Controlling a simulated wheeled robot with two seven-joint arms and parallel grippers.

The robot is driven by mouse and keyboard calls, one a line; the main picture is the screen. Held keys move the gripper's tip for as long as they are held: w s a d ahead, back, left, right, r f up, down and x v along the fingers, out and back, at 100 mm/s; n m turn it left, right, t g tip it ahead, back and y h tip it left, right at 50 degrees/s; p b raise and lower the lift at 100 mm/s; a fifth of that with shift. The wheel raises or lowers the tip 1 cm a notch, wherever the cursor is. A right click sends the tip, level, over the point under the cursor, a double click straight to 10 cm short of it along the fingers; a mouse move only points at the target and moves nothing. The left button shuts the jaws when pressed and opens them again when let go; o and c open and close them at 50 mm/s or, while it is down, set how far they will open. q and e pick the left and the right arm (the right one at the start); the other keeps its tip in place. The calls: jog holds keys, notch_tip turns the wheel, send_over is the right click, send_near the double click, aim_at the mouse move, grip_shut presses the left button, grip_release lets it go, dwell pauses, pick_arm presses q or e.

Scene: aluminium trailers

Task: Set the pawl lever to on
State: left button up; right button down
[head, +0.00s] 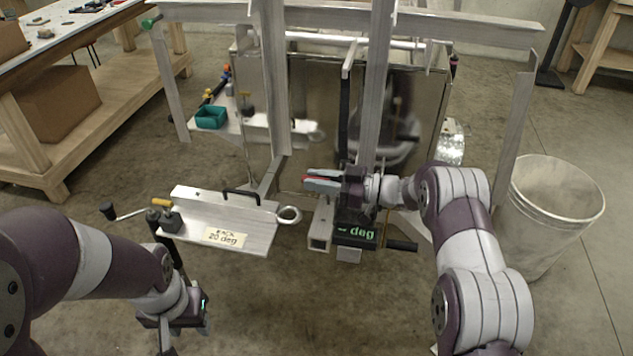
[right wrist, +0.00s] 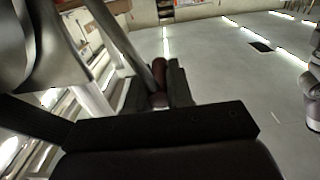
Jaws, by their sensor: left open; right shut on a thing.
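A small yellow-topped lever (head: 162,203) shows at the left end of the aluminium tongue (head: 258,238), beside a dark winch part and crank (head: 125,215); I cannot tell whether it is the pawl lever or how it is set. My right gripper (head: 318,183) is beside the upright post, right of and apart from the yellow-topped lever. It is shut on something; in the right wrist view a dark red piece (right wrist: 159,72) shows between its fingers. My left gripper (head: 185,328) is open, low at the left, below the tongue, its fingertips hardly visible.
The tongue bears a "rack 20 deg" label (head: 225,237) and a ring. A dark box with green "deg" digits (head: 355,234) sits below my right gripper. Trailer frame posts (head: 275,90) stand behind. A bin (head: 550,215) is at right, a wooden bench (head: 90,125) at left.

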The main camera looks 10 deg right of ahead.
jog(key=shift+w+m, duration=0.25)
jog(key=shift+m, duration=0.05)
jog(key=shift+w+d+r, duration=0.15)
jog(key=shift+w+d, duration=0.1)
jog(key=shift+w, duration=0.35)
jog(key=c, duration=1)
grip_release()
jog(key=v, duration=1.2)
jog(key=shift+d+b, duration=0.35)
